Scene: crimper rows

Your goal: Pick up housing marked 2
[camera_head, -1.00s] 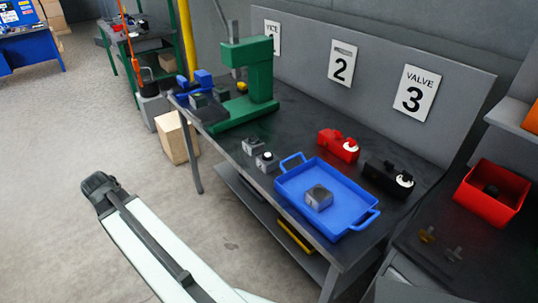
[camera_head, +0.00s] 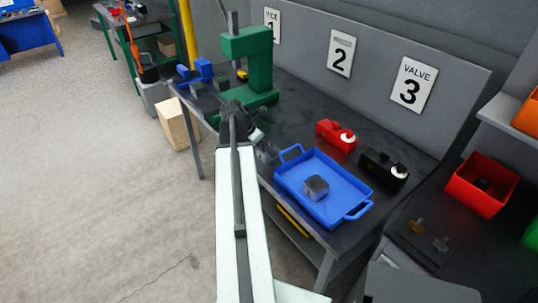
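Small grey housings stand on the dark bench (camera_head: 300,118). One grey housing (camera_head: 316,187) sits inside the blue tray (camera_head: 345,176). Another grey housing (camera_head: 266,151) shows partly at the tray's left, beside the end of my arm. I cannot read a 2 on any housing. My gripper (camera_head: 246,122) is at the dark far end of my pale arm, over the bench's front edge between the green press and the tray. My arm hides part of the bench there. Its fingers are too small and overlapped to tell whether they are open or touching a housing.
The green press (camera_head: 248,62) stands behind my gripper, with a blue fixture (camera_head: 195,75) to its left. A red block (camera_head: 335,135) and a black block (camera_head: 382,169) stand behind the tray. Signs for 1, 2 and 3 hang on the back panel. A red bin (camera_head: 482,185) is at right.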

